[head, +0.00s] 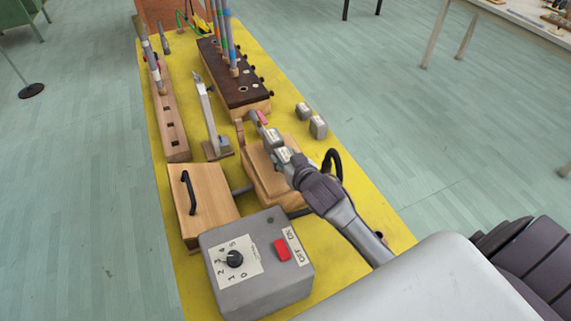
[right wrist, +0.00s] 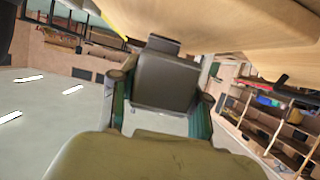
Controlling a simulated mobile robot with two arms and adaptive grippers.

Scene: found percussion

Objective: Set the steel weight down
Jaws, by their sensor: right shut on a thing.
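My right gripper (head: 283,153) reaches in from the lower right and is shut on a small grey steel weight (head: 272,136). The right wrist view shows the grey block (right wrist: 165,80) between my two green-padded fingers. The weight is over or beside a pale wooden block (head: 262,178); I cannot tell whether it touches the wood. Two similar grey weights (head: 304,111) (head: 318,127) stand apart on the yellow bench top, to the right of the gripper. My left gripper is not in view.
The yellow bench (head: 365,195) carries a grey control box (head: 260,285) with a dial and red switch, a wooden box with a black handle (head: 210,207), an upright metal lever (head: 208,110), and a dark-topped rack (head: 240,88) holding coloured rods.

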